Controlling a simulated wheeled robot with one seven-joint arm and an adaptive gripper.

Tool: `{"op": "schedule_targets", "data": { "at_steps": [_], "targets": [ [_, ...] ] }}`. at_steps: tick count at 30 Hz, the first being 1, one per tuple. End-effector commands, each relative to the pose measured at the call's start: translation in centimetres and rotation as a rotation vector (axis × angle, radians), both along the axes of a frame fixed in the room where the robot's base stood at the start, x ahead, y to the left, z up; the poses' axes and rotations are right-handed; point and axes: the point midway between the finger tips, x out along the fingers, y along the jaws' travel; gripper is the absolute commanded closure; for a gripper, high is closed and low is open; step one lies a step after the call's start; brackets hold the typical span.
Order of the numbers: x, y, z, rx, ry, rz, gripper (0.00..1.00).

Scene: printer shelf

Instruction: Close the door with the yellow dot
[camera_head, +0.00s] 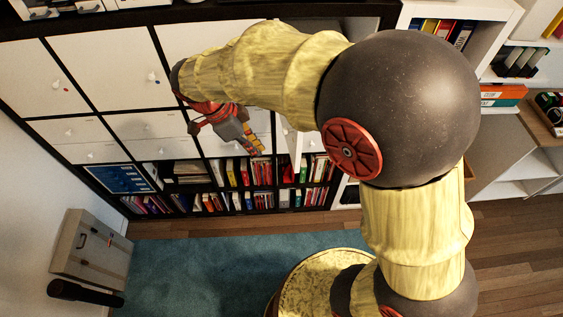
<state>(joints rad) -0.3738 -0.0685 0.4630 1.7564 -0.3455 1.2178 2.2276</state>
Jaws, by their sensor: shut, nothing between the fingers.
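A white door (296,146) stands out from the black-framed shelf, seen nearly edge-on, so it is open. No yellow dot shows on it from here, and my arm hides its upper part. My gripper (254,147) is shut and empty in front of the shelf. It is just left of the open door, pointing down and to the right; I cannot tell whether it touches the door. Two shut white doors to the left carry a red dot (66,89) and a blue dot (151,78).
White drawers (70,132) and rows of books (205,202) fill the lower shelf. A white shelf unit (510,185) stands at the right. A wooden case (88,248) leans at the lower left. The blue rug (190,265) has free room in front of the shelf.

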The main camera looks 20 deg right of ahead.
Motion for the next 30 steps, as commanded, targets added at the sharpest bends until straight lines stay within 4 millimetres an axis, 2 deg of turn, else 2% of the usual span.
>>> {"op": "schedule_targets", "data": {
  "at_steps": [5, 8, 22, 24, 30],
  "targets": [
    [-0.1, -0.2, -0.5, -0.004, -0.018, -0.052, 1.0],
    [-0.2, -0.6, -1.5, -0.003, -0.017, -0.051, 1.0],
    [-0.9, -3.9, -9.7, -0.004, -0.014, -0.05, 1.0],
    [-0.9, -5.1, -9.2, -0.002, -0.02, -0.053, 1.0],
    [-1.3, -7.1, -9.2, -0.001, -0.019, -0.051, 1.0]
  ]
}}
